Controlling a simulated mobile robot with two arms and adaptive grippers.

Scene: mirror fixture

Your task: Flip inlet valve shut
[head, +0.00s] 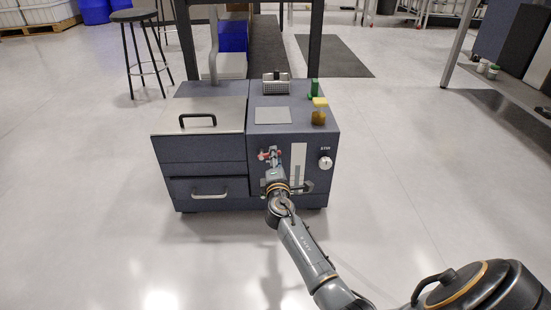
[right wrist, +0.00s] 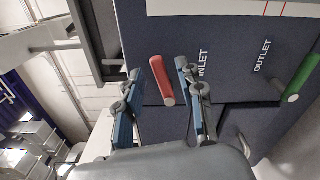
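The inlet valve's red handle (right wrist: 165,80) sticks out from the dark panel beside the INLET label in the right wrist view. My right gripper (right wrist: 159,69) is open, with one blue-padded finger on each side of the red handle. Gaps show between the handle and both pads. In the head view my right gripper (head: 273,154) is at the front face of the dark machine (head: 207,148), largely covering the valve area. My left gripper is not in view.
A green handle (right wrist: 301,78) sits by the OUTLET label, right of the inlet. The machine front also has a white dial (head: 325,163), a white vertical strip (head: 298,160) and a drawer handle (head: 209,190). A yellow-capped jar (head: 319,111) stands on top. The floor in front is clear.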

